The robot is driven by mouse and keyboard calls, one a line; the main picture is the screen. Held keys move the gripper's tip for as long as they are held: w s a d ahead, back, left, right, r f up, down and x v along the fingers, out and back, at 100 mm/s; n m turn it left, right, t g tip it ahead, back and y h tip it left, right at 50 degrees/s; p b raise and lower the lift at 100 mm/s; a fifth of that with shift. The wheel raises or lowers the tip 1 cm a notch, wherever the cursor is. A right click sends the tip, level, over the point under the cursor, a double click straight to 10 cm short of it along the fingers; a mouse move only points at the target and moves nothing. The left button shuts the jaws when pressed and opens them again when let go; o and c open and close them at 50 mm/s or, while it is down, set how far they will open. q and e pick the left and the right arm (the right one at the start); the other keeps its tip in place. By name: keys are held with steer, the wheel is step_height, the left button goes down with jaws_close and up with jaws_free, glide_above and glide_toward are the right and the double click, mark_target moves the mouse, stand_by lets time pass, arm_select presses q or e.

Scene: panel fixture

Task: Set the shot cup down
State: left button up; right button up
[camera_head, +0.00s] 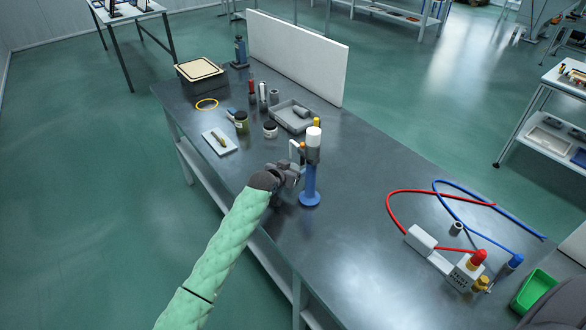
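My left gripper (299,160) reaches in over the near edge of the table, at a blue stand (310,185) with a round foot. A white cylinder (314,136) with a grey part below it sits at the top of the stand, upright. The fingers are small and overlap the stand in the picture, so I cannot tell whether they are closed on anything. A small grey open cup (456,228) stands on the table near the hoses; I cannot tell which of these is the shot cup.
A white block fixture (428,249) with red (392,220) and blue hoses (462,184) lies at right, near a green bin (534,290). A grey tray (291,117), jars and a white panel (295,57) are farther back. The mid-table (350,240) is clear.

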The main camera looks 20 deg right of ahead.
arm_select(q)
steer(key=shift+w+d, duration=0.1)
steer(key=b+v, duration=0.2)
steer(key=v, duration=1)
steer(key=shift+r+b, duration=0.15)
steer(key=shift+b, duration=0.2)
arm_select(e)
step_height(320, 180, up, 10)
steer(key=w+a, duration=0.1)
steer(key=w, duration=0.1)
steer(key=shift+w+a, duration=0.25)
steer(key=shift+w, duration=0.1)
steer(key=shift+s+f, duration=0.1)
steer(key=shift+f, duration=0.05)
